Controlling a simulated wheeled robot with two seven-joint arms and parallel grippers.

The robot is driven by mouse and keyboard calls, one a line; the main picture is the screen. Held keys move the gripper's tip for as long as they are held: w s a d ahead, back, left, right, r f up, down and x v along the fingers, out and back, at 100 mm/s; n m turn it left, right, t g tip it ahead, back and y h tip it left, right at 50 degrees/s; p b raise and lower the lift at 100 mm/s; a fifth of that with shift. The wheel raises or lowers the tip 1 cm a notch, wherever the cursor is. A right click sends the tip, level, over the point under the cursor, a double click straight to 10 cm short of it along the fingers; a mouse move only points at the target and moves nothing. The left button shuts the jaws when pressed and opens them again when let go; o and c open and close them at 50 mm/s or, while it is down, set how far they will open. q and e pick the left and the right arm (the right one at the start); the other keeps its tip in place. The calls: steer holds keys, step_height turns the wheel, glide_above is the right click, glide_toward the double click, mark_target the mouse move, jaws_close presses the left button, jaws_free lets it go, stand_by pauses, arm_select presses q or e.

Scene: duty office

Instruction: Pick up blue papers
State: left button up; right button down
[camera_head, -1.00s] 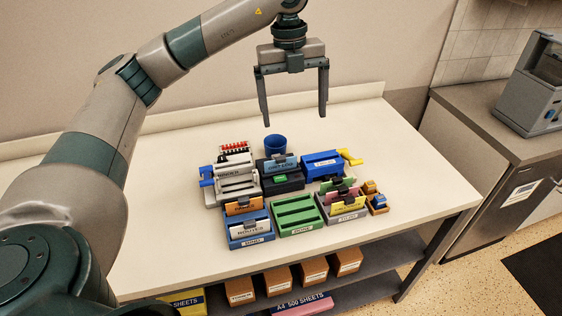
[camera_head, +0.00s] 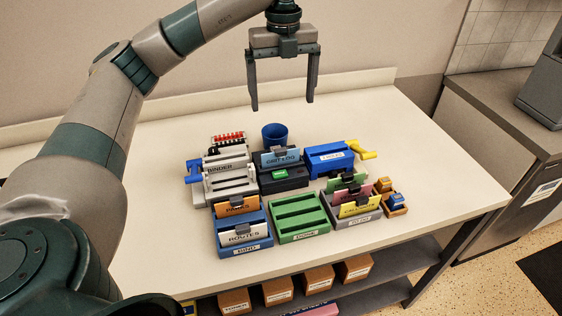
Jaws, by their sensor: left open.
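The blue papers (camera_head: 281,160) stand upright as a light blue labelled sheet with a dark clip on top. They sit in a dark device (camera_head: 285,181) with a green patch on its front, near the middle of the table. My left gripper (camera_head: 283,104) is open and empty, pointing down above the back of the table, with its fingers apart. In the picture it is above the blue papers and the blue cup, not touching them. My right gripper is not in view.
A blue cup (camera_head: 275,136) stands behind the papers. A grey binder machine (camera_head: 228,178) is to the left, a blue machine with a yellow handle (camera_head: 331,159) to the right. In front are a blue tray (camera_head: 243,249), an empty green tray (camera_head: 299,226) and a grey tray (camera_head: 357,218). The table's right side is clear.

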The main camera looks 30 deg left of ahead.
arm_select(q)
steer(key=shift+s+d+r, duration=0.15)
steer(key=shift+s, duration=0.05)
steer(key=p, duration=0.2)
glide_toward(281, 149)
steer(key=shift+s+d+f, duration=0.1)
steer(key=shift+d+f, duration=0.05)
steer(key=shift+f, duration=1.2)
steer(key=shift+s+d+f, duration=0.1)
steer(key=shift+d+f, duration=0.05)
steer(key=shift+f, duration=1.15)
steer(key=shift+a+f+p, duration=0.1)
steer(key=shift+f+p, duration=0.35)
steer(key=shift+p, duration=0.15)
steer(key=f+p, duration=0.1)
steer(key=f, duration=0.1)
steer(key=f+p, duration=0.1)
steer(key=shift+a+f, duration=0.2)
steer(key=shift+f, duration=0.2)
steer(key=shift+w+f, duration=0.1)
steer(key=shift+f, duration=0.15)
